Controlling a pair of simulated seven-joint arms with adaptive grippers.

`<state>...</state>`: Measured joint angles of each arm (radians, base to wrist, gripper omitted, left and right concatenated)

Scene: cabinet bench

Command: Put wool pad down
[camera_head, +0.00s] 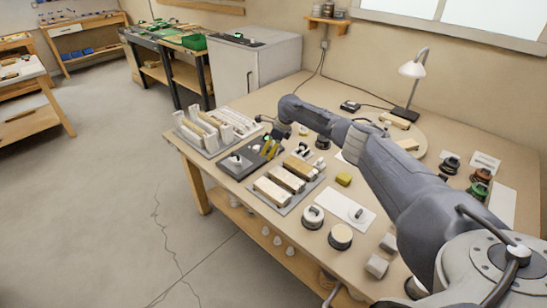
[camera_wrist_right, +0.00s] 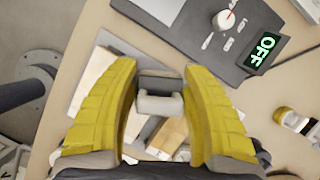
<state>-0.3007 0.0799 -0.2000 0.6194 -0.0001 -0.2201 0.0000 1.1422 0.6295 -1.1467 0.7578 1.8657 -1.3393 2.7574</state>
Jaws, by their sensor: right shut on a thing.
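My right gripper (camera_head: 271,148), with yellow fingers, is over the left part of the bench, near the dark control panel (camera_head: 232,164). In the right wrist view its fingers (camera_wrist_right: 160,105) are shut on a small grey block with a pale grip (camera_wrist_right: 158,103), which I take to be the wool pad. The pad's underside is hidden. Below and behind it in that view are pale wooden blocks (camera_wrist_right: 172,135), partly covered by the fingers. The head view is too small to show the held pad clearly. My left gripper is not in view.
A grey tray with several long blocks (camera_head: 286,178) lies near the gripper. A rack of white uprights (camera_head: 203,130) stands left. A yellow block (camera_head: 343,179), a white plate (camera_head: 335,202) and round pads (camera_head: 341,236) lie right of the tray. The panel's display (camera_wrist_right: 264,50) reads OFF.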

